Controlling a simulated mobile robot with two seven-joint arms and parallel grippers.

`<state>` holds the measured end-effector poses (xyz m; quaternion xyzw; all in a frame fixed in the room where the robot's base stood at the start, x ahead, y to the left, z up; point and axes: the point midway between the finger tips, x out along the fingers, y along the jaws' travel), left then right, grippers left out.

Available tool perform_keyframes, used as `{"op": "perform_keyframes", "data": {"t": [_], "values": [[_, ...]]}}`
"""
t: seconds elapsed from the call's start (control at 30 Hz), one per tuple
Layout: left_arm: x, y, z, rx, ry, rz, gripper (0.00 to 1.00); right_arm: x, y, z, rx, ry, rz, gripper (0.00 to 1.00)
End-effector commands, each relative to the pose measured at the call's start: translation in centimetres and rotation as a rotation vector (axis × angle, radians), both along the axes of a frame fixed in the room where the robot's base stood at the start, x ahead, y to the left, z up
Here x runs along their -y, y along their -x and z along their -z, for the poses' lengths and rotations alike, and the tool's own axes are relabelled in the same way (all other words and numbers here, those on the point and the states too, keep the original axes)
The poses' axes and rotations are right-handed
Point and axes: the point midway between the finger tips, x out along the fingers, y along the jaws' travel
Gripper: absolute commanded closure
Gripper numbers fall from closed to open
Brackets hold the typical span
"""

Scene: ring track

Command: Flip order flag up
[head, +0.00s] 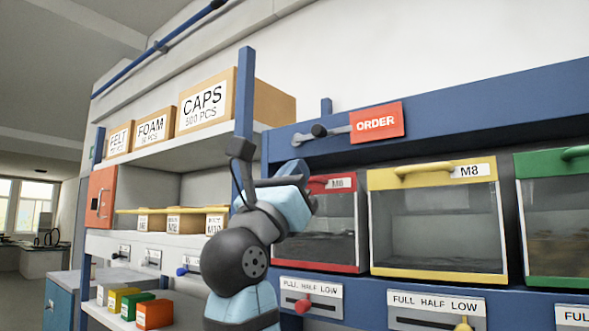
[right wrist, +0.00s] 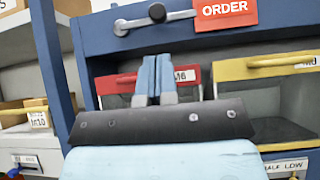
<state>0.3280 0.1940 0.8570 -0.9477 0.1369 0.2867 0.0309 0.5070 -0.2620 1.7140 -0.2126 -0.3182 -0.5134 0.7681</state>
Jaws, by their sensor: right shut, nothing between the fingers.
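The order flag (head: 376,123) is a red plate with white ORDER lettering on a grey lever. The lever (head: 337,131) lies nearly level on the blue beam, with a dark round knob (head: 319,130) near its left part. In the right wrist view the flag (right wrist: 226,12) is at the top right, cut by the frame edge, and the knob (right wrist: 157,12) is at top centre. My right gripper (head: 306,180) is below the knob, in front of the red bin. Its blue fingers (right wrist: 155,77) are shut together, empty and apart from the flag. My left gripper is not in view.
Bins with red (head: 318,268), yellow (head: 432,273) and green (head: 556,281) frames stand under the blue beam (head: 470,110). A blue post (head: 244,95) rises left of the flag. Shelves with boxes (head: 205,98) are further left.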

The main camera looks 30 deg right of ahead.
Motion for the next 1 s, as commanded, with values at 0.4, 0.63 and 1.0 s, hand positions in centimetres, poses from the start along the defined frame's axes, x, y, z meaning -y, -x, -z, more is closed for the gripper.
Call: {"op": "perform_keyframes", "data": {"t": [0.4, 0.63, 1.0], "values": [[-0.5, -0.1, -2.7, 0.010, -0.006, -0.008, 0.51, 4.2, -1.8, -4.7, 0.000, 0.001, 0.001, 1.00], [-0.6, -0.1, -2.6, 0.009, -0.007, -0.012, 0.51, 4.5, -1.9, -5.0, 0.000, 0.000, 0.000, 1.00], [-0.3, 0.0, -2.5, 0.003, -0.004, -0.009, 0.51, 4.6, -2.2, -5.0, -0.001, 0.000, -0.001, 1.00]]}}
